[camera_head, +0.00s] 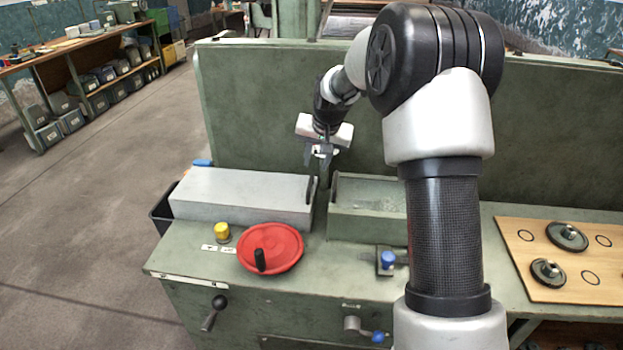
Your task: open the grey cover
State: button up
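The grey cover (245,196) is a long, light grey box-shaped lid lying on the left part of the green bench. It looks shut. A dark upright handle (311,190) stands at its right end. My gripper (320,159) points down above and behind the right end of the cover, near the handle but apart from it as far as I can see. Its fingers look spread with nothing held, though they are small in this view.
A green box (368,228) stands right of the cover, partly hidden by my arm. A red handwheel (270,248), yellow knob (222,233) and blue-knobbed lever (388,260) sit in front. A wooden board (530,280) with gears lies right. A green panel (260,100) rises behind.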

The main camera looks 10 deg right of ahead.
aim_at(311, 182)
jog(key=x, duration=1)
jog(key=shift+a+f, duration=0.1)
grip_shut()
